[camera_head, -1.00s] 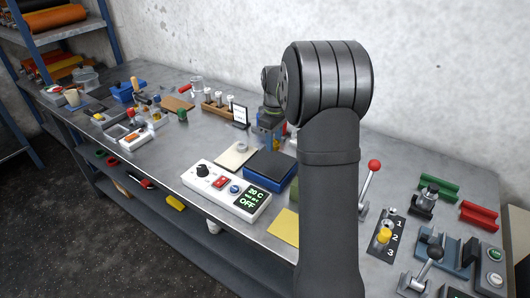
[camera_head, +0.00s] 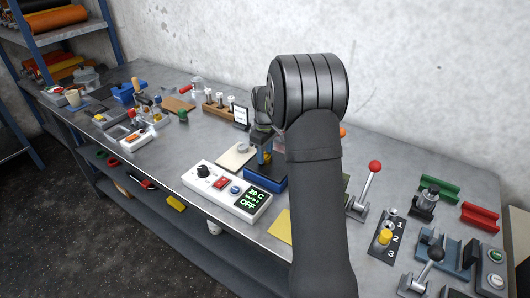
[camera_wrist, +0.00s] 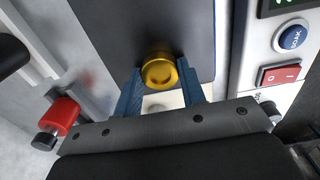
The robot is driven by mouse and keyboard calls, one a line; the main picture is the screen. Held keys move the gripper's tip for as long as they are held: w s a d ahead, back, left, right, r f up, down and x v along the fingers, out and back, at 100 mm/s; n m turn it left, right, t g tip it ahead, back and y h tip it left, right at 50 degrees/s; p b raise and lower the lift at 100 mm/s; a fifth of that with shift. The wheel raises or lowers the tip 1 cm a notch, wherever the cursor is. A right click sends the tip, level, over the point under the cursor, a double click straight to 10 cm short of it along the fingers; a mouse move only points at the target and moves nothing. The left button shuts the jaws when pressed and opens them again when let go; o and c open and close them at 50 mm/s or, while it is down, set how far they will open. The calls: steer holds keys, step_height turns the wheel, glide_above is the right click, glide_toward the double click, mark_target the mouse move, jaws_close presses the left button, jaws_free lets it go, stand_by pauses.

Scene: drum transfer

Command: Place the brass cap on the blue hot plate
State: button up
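The blue hot plate (camera_head: 268,181) stands on the bench behind a white control box, its dark top partly hidden by my arm in the head view. The dark top (camera_wrist: 130,25) fills the upper middle of the wrist view. My gripper (camera_wrist: 160,78) has blue fingers closed on the sides of the brass cap (camera_wrist: 160,70). In the head view my gripper (camera_head: 265,148) is over the plate's left part, and a small yellow patch shows between its fingers. Whether the cap touches the plate I cannot tell.
The white control box (camera_head: 226,190) reads 20 C and OFF. A cream pad (camera_head: 232,161) with a small grey round piece (camera_head: 243,148) lies left of the plate. A red-knobbed lever (camera_head: 374,168) stands at right. A test tube rack (camera_head: 218,107) stands behind.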

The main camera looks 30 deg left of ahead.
steer(key=o, duration=0.4)
steer(key=shift+o, duration=0.2)
steer(key=shift+r, duration=0.1)
step_height(320, 180, up, 12)
stand_by(0.4)
steer(key=shift+f, duration=4.3)
